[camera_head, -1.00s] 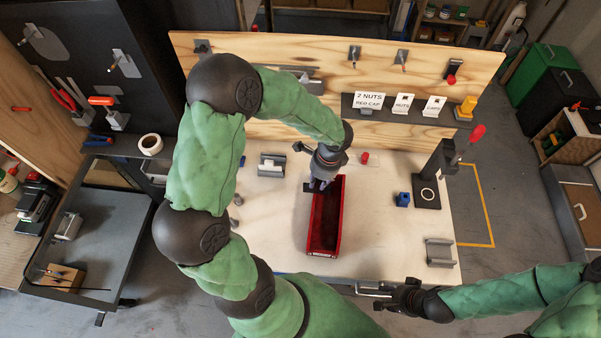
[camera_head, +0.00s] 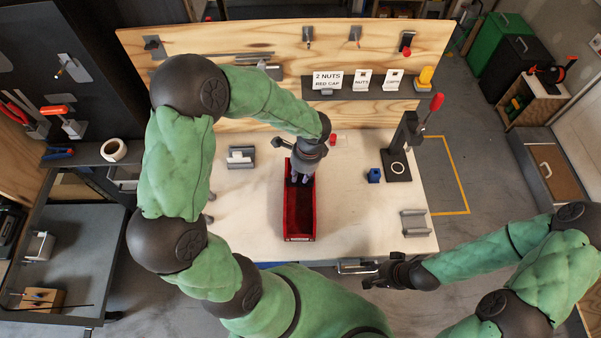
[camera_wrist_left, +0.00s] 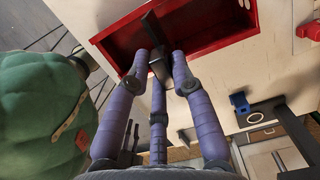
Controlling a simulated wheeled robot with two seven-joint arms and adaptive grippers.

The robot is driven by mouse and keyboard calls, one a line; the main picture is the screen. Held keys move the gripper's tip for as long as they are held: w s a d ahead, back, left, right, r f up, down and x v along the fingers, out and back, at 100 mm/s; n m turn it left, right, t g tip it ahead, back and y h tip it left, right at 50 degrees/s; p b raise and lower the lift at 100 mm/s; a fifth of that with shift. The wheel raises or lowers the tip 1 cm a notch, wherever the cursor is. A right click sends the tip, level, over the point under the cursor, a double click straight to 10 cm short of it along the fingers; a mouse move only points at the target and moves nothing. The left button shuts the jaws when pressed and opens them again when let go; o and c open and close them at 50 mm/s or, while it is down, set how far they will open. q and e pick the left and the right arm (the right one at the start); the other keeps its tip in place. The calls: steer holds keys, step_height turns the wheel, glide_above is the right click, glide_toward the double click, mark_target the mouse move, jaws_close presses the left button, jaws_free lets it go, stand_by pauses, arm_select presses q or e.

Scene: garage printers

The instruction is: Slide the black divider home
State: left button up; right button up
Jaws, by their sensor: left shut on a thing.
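The red tray (camera_head: 300,238) is a long open box on the pale workbench. Its red wall also shows in the left wrist view (camera_wrist_left: 226,40). My left gripper (camera_head: 301,178) is over the tray's far end, pointing down. In the left wrist view its purple fingers (camera_wrist_left: 159,70) are shut on the black divider (camera_wrist_left: 153,32), a dark upright plate that reaches into the tray. In the head view the gripper and wrist mostly hide the divider. Whether its edges sit in slots cannot be told. My right gripper (camera_head: 383,274) is off the bench's front edge, apart from the tray.
A grey metal holder (camera_head: 240,157) stands left of the tray and another (camera_head: 414,222) at the bench's right. A blue block (camera_head: 374,175) and a black stand (camera_head: 397,164) are to the right. The bench right of the tray is mostly clear.

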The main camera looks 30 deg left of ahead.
mark_target(301, 179)
arm_select(q)
steer(key=shift+f+b, duration=1.8)
steer(key=shift+f, duration=0.65)
steer(key=shift+f+b, duration=2.7)
steer(key=shift+f, duration=0.5)
steer(key=shift+r, duration=0.25)
steer(key=shift+r+p, duration=2.4)
steer(key=shift+r, duration=0.3)
